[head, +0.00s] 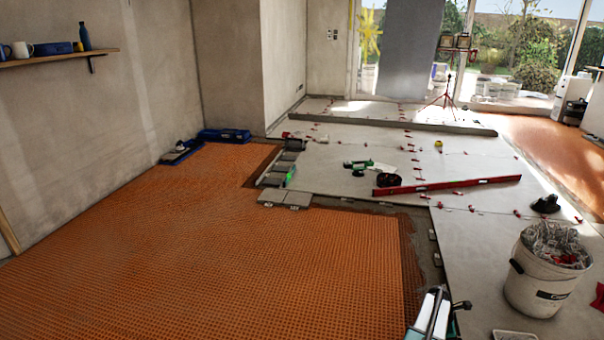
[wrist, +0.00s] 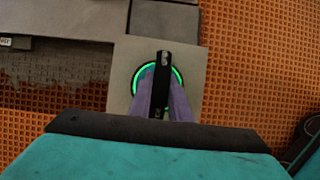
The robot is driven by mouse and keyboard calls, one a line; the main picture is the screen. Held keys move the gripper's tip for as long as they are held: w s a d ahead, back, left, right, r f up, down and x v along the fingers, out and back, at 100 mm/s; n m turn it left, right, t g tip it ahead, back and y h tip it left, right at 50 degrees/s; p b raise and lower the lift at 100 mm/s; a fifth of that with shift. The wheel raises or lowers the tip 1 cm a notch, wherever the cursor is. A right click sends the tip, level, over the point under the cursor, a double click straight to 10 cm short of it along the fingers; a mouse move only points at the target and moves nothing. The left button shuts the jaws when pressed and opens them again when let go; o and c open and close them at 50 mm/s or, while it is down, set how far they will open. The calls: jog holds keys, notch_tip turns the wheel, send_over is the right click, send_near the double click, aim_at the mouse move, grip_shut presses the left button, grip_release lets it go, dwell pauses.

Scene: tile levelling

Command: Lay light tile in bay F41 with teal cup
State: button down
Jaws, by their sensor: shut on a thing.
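In the wrist view, the light tile (wrist: 121,58) is a pale grey-beige square. A round cup with a black handle bar (wrist: 163,61) and a glowing green ring sits on its face. My gripper (wrist: 160,102) is shut on the handle, its purplish fingers covering part of the ring. The tile shows over orange matting, close to darker grey tiles at the top. I cannot tell whether it touches the floor or hangs above it. The head view does not clearly show the held tile. Lettering for bay F41 is not readable.
Orange matting (head: 210,245) covers the left floor. Small grey tiles (head: 285,198) with labels lie at its edge. Large pale tiles with red clips cover the middle. A red level (head: 447,185), a black round tool (head: 387,180) and a white bucket (head: 541,285) stand or lie there.

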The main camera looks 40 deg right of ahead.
jog(key=s+d+p, duration=0.5)
jog(key=s+d, duration=0.5)
jog(key=s, duration=0.2)
dwell(1.0)
jog(key=shift+d+r, duration=0.1)
